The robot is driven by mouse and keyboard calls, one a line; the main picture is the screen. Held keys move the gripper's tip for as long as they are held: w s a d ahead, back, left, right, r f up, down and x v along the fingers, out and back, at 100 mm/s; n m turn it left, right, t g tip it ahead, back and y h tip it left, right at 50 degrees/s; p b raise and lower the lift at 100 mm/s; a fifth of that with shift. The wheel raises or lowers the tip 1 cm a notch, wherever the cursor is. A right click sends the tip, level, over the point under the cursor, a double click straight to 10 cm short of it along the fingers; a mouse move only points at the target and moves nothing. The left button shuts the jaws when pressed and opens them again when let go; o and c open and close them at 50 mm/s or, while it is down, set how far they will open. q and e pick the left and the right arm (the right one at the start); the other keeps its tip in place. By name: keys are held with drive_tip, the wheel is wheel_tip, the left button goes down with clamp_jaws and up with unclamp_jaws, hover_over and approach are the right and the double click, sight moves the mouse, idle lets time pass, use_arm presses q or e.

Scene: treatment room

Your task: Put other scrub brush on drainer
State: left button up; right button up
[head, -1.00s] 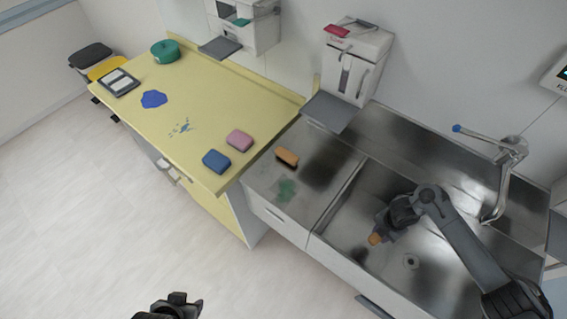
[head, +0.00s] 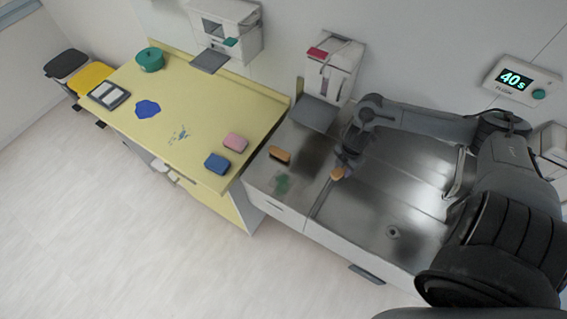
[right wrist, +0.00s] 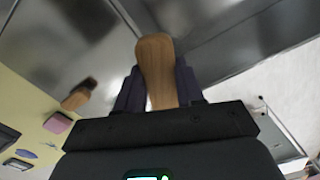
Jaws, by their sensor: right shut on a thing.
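My right gripper (head: 343,165) is shut on a wooden scrub brush (head: 337,173), held above the edge between the drainer and the sink basin. In the right wrist view the brush (right wrist: 156,70) sticks out between the two dark fingers. The other scrub brush (head: 280,155) lies on the metal drainer (head: 262,178), left of my right gripper; it also shows in the right wrist view (right wrist: 78,95). My left gripper is out of view.
The yellow counter (head: 190,95) left of the drainer bears a pink sponge (head: 235,142), a blue sponge (head: 217,164), a blue patch (head: 147,109) and a green pot (head: 150,60). A dispenser (head: 333,68) hangs on the wall behind the drainer. The sink basin (head: 385,200) is empty.

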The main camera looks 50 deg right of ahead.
drive_tip(key=shift+w+a, duration=0.1)
drive_tip(key=shift+w, duration=0.25)
hover_over(310, 171)
wheel_tip(310, 171, down, 7)
drive_tip(key=shift+r+b, duration=0.15)
drive_tip(key=shift+b, duration=0.25)
wheel_tip(310, 171, down, 4)
drive_tip(key=shift+r, duration=0.25)
drive_tip(key=shift+f, duration=0.25)
drive_tip(key=o, duration=1)
drive_tip(key=shift+f, duration=0.1)
drive_tip(key=shift+o, duration=0.2)
